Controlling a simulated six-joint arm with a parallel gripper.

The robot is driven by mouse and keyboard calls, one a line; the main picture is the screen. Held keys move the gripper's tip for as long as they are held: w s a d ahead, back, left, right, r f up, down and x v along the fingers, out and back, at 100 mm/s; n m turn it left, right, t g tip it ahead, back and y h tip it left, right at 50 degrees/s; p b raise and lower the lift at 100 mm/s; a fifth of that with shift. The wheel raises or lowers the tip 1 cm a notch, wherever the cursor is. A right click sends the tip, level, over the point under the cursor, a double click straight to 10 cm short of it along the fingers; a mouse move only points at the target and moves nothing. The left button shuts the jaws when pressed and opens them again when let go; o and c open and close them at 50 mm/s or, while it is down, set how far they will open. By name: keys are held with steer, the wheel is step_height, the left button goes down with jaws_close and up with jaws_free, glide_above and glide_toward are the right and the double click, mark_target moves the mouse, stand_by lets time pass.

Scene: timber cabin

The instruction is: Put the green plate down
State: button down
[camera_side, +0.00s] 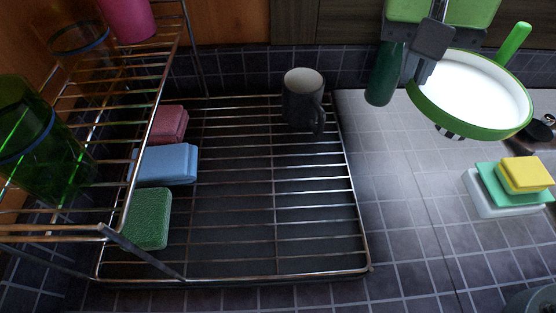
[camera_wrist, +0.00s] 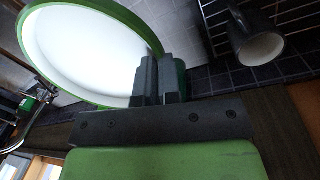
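The green plate (camera_side: 472,92) has a white inside and a green rim. It is held tilted in the air above the tiled counter at the right of the side view. It fills the upper left of the wrist view (camera_wrist: 88,52). My gripper (camera_side: 420,72) is shut on the plate's rim at its left side in the side view. In the wrist view, the dark fingers (camera_wrist: 158,82) pinch the rim near the middle.
A wire dish rack (camera_side: 235,273) holds a dark mug (camera_side: 303,98) at its back right; its middle is free. Pink, blue (camera_side: 166,163) and green sponges line its left, beside a raised shelf with glasses. A green bottle (camera_side: 384,75) stands near the gripper. Stacked sponges (camera_side: 524,174) lie right.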

steer(key=s+a+n+t, duration=0.1)
steer(key=s+a+n, duration=0.5)
steer(key=n, duration=0.7)
steer(key=n+y, duration=0.2)
steer(key=n, duration=1.6)
glide_above(315, 243)
step_height(315, 243, down, 15)
steer(key=shift+s+f, duration=0.1)
steer(key=shift+s, duration=0.05)
steer(key=shift+f, duration=0.1)
steer(key=c, duration=1.3)
jaws_free()
steer(key=shift+f, duration=0.1)
steer(key=shift+d, duration=0.1)
